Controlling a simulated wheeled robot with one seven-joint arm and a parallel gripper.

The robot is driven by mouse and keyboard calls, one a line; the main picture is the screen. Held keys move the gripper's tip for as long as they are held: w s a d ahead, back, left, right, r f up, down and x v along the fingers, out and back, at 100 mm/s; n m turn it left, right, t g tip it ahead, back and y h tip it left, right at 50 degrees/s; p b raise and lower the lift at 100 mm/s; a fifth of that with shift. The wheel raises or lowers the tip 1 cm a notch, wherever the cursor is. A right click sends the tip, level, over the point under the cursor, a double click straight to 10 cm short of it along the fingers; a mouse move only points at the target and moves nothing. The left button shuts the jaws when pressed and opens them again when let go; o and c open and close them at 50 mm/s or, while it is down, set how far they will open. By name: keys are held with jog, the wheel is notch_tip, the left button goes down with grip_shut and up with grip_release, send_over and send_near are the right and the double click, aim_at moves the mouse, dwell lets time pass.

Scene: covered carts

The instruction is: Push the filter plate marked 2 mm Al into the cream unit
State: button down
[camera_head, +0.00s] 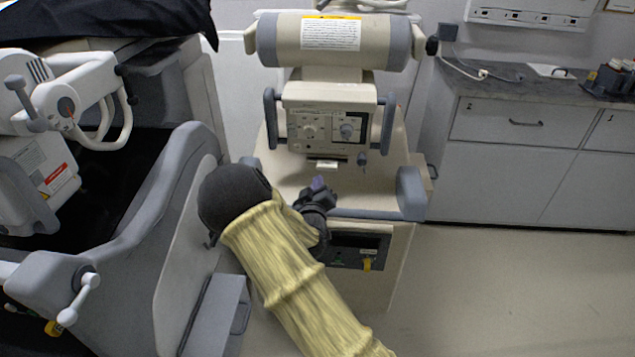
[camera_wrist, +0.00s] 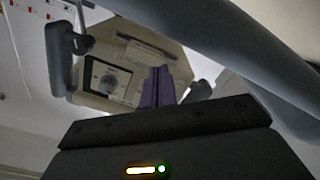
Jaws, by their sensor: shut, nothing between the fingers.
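The cream unit (camera_head: 330,94) is a boxy head with two dials, at the middle of the head view under a thick cream cylinder. A small pale plate (camera_head: 322,164) sticks out below its dial panel; I take it for the filter plate, but its marking is too small to read. My gripper (camera_head: 318,183) has purple fingers, shut and empty, just below and in front of the plate, seemingly apart from it. In the wrist view the shut fingers (camera_wrist: 158,87) point up toward the cream unit (camera_wrist: 120,65). They cover part of its underside, and I cannot make out the plate there.
Grey handles (camera_head: 271,119) flank the unit. Another covered cart (camera_head: 180,190) stands close at left. White cabinets (camera_head: 510,165) stand at right, with open floor before them.

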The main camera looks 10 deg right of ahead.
jog(key=shift+s, duration=0.1)
jog(key=p+v, duration=0.3)
jog(key=v, duration=1.4)
jog(key=shift+p, duration=0.3)
